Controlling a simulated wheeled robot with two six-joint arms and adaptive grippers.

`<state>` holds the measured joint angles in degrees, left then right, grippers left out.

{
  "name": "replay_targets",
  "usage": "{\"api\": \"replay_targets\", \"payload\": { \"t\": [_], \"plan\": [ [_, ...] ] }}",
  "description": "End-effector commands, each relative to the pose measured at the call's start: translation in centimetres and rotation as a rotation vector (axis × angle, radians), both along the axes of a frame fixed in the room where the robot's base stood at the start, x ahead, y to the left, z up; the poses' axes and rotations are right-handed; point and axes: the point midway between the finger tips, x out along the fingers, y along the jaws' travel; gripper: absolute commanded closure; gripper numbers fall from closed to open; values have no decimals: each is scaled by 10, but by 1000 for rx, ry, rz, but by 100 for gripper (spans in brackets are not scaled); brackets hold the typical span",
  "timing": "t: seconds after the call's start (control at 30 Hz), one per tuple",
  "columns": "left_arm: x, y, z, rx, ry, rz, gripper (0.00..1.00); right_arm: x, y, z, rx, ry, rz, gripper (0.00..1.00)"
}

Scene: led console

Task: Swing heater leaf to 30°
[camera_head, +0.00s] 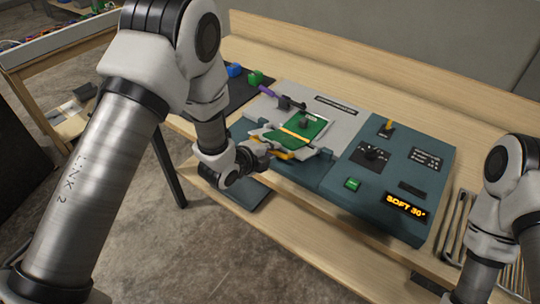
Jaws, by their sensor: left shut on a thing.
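The console (345,205) lies on the wooden table, with grey and dark teal panels. The green leaf (317,133), which I take as the heater leaf, sits in its middle left part, with an orange strip across it. Its exact angle is hard to read. My left gripper (290,146) reaches in from the left and is shut at the leaf's near left edge; its fingers partly hide the grip point. An orange display (405,207) reads "SOFT 30°". My right arm stands at the right edge; its gripper is not visible.
A metal rack (457,225) stands at right.

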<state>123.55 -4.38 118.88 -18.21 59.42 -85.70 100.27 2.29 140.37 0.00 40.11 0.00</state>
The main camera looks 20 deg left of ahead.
Motion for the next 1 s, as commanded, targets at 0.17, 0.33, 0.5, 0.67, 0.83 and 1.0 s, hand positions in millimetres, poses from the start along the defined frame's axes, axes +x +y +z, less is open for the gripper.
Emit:
{"api": "replay_targets", "payload": {
  "t": [0.17,0.33,0.5,0.67,0.83,1.0],
  "plan": [
    [4,-1,8,-1,-4,1,100,0,0,-1,0,0,0,100],
    [4,-1,9,-2,-4,1,100,0,0,-1,0,0,0,100],
    [4,-1,9,-2,-4,1,100,0,0,-1,0,0,0,100],
    [4,-1,9,-2,-4,1,68,0,0,-1,0,0,0,100],
    [4,-1,9,-1,-2,1,60,0,0,-1,0,0,0,100],
    [3,-1,9,-1,-1,0,60,0,0,-1,0,0,0,100]
  ]
}}
